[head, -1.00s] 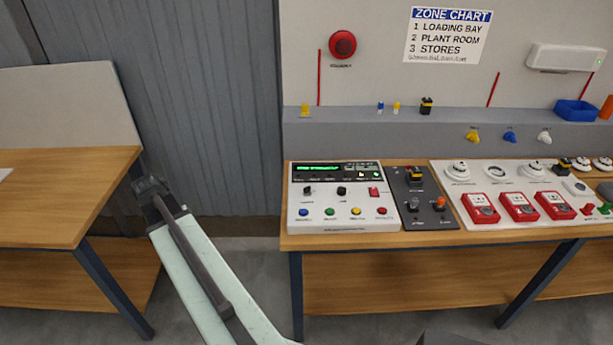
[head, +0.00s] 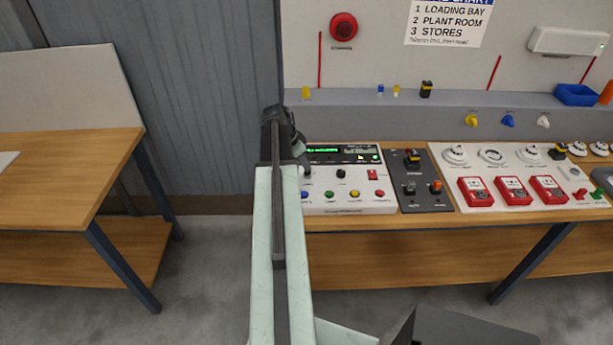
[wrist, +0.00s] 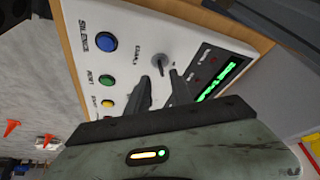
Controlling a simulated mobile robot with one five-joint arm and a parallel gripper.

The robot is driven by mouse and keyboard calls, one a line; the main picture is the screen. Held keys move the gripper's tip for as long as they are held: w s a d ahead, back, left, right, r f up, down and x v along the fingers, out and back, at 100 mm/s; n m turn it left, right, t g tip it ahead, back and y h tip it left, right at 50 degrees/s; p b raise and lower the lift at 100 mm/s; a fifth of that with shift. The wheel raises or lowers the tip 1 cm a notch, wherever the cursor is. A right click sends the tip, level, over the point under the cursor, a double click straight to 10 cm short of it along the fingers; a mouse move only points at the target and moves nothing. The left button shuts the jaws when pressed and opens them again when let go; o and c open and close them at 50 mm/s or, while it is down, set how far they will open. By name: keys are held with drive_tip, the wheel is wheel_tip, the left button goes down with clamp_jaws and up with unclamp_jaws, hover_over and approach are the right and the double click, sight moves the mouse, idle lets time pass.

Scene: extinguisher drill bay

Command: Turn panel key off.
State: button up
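The white control panel (head: 350,205) sits at the left end of the right bench, with a lit green display and coloured buttons. Its small grey key switch (wrist: 157,61), by a label that seems to read ENABLE, shows in the wrist view just past my fingertips. My gripper (wrist: 166,80) has its two dark fingers apart, with nothing visibly held between them. Whether a finger touches the key, and which way the key is turned, I cannot tell. In the head view my gripper (head: 301,152) is over the panel's left edge and covers part of it.
A black knob (head: 340,173) and a red switch (head: 372,175) are right of the key. A dark switch plate (head: 425,197) and red call points (head: 476,191) lie farther right. Another wooden table (head: 70,170) stands left, with open floor between.

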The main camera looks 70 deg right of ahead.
drive_tip(key=b+x, duration=0.2)
drive_tip(key=x, duration=0.2)
drive_tip(key=shift+f+b, duration=0.25)
drive_tip(key=shift+b, duration=0.15)
drive_tip(key=shift+r, duration=0.1)
